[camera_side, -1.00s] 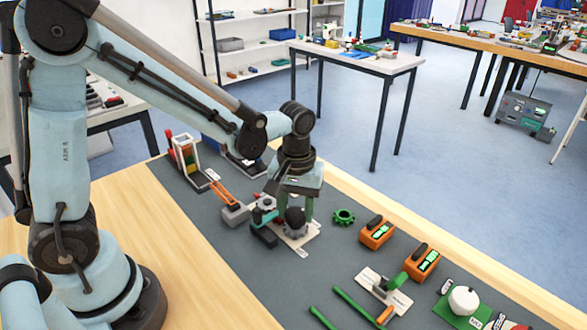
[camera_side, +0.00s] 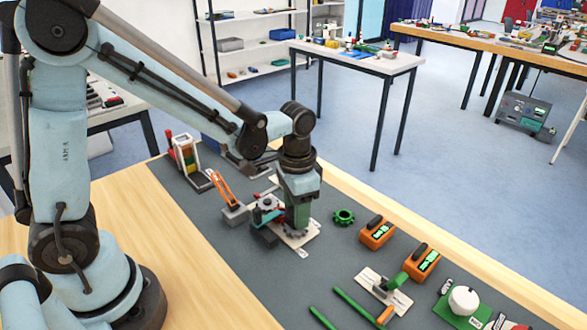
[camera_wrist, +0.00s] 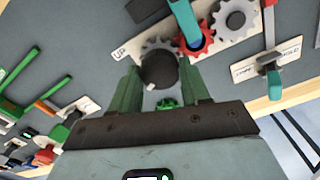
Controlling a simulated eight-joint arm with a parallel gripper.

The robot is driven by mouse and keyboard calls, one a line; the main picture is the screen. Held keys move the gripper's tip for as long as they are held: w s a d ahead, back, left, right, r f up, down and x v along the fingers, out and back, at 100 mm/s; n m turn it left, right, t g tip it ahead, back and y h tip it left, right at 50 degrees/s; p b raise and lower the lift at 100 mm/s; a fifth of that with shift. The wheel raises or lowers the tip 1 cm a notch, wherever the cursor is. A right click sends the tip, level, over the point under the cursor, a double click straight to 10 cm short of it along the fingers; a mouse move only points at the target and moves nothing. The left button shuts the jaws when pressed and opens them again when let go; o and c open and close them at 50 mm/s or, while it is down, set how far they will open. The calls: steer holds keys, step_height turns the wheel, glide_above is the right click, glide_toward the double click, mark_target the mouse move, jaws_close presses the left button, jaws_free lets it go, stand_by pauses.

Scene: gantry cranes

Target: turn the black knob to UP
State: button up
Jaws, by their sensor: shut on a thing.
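The black knob (camera_wrist: 158,70) sits between the two green fingers of my gripper (camera_wrist: 160,80) in the wrist view. The fingers are shut on its sides. A small pale mark shows on the knob's lower edge, on the side away from the gears. The UP label (camera_wrist: 119,54) is on the white plate to the knob's upper left. In the side view my gripper (camera_side: 298,222) points down at the plate, and its fingers hide the knob. An orange crane boom (camera_side: 221,186) slopes up to the left beside it.
Red (camera_wrist: 202,40) and grey (camera_wrist: 236,18) gears stand close to the knob. A loose green gear (camera_side: 343,216) and two orange boxes (camera_side: 377,233) lie to the right. A crane model (camera_side: 185,152) stands at the back left. Bare grey mat is in front.

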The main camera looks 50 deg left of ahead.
steer(key=m, duration=0.5)
steer(key=shift+m, duration=0.3)
steer(key=m, duration=0.5)
steer(key=shift+m, duration=0.3)
steer(key=o, duration=1.1)
steer(key=shift+c, duration=0.2)
steer(key=shift+r, duration=0.15)
step_height(320, 180, up, 12)
steer(key=shift+s, duration=0.1)
